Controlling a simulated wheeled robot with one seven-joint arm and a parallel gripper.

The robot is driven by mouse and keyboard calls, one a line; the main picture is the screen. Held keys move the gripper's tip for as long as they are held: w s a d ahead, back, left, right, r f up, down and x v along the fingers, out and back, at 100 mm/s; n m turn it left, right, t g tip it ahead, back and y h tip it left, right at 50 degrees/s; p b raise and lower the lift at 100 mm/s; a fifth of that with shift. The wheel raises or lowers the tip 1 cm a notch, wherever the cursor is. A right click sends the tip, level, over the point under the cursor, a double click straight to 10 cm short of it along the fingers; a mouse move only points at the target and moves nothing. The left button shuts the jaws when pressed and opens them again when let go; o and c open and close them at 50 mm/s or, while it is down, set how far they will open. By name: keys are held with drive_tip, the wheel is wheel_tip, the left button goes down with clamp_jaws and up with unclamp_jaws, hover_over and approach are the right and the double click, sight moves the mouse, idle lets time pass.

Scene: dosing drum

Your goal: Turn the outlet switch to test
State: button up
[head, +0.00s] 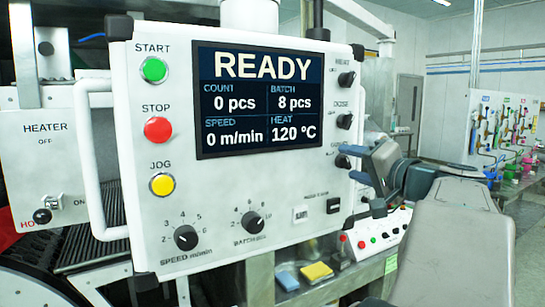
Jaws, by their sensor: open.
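A white control panel (230,205) fills the middle of the head view, facing me at an angle. Three dark rotary switches sit one above another along its right edge: the top one (346,79), the middle one (344,121) and the lowest one (342,161). Their small labels are blurred or partly hidden, so I cannot read which is the outlet switch or its positions. My gripper (357,164) is open, with its fingertips at the panel's right edge close to the lowest switch. I cannot tell whether they touch it.
The panel's screen (261,99) reads READY. Green start (153,69), red stop (158,130) and yellow jog (162,184) buttons line its left side, beside a white handle (95,160). Speed (186,237) and batch (251,222) knobs sit below. Sponges (316,272) lie underneath.

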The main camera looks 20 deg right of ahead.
drive_tip(key=shift+w, duration=0.2)
drive_tip(key=c, duration=1)
drive_tip(key=shift+o, duration=0.2)
drive_tip(key=shift+m, duration=0.3)
drive_tip(key=m+b, duration=0.1)
drive_tip(key=m, duration=0.3)
drive_tip(key=shift+a+f+m, duration=0.1)
drive_tip(key=shift+f+m, duration=0.05)
drive_tip(key=shift+m, duration=0.15)
drive_tip(key=m, duration=0.3)
drive_tip(key=shift+m, duration=1.8)
